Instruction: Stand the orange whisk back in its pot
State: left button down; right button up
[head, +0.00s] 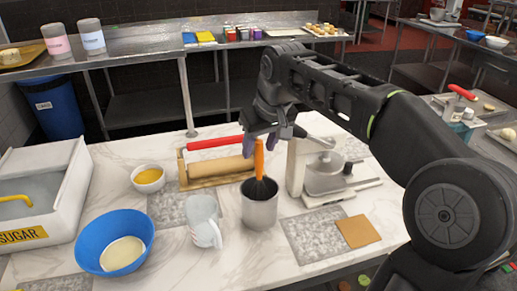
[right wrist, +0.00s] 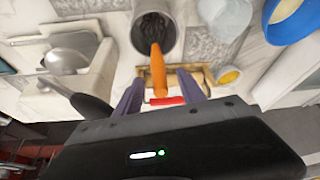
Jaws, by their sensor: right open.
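The orange whisk (head: 259,160) stands upright in the metal pot (head: 260,212), its dark wire end down inside and its orange handle above the rim. In the right wrist view the orange handle (right wrist: 157,70) points toward my gripper and the dark wires sit inside the pot (right wrist: 138,38). My right gripper (head: 262,138) is above the pot at the top of the handle. In the right wrist view its purple fingers (right wrist: 160,98) are spread wide, with the handle's end near the gap between them and not clamped. My left gripper is not in view.
A white jug (head: 204,222) stands close left of the pot and a kitchen scale (head: 325,178) to the right.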

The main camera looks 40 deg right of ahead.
jog(key=v, duration=0.6)
jog(key=shift+s+r, duration=0.1)
dwell(1.2)
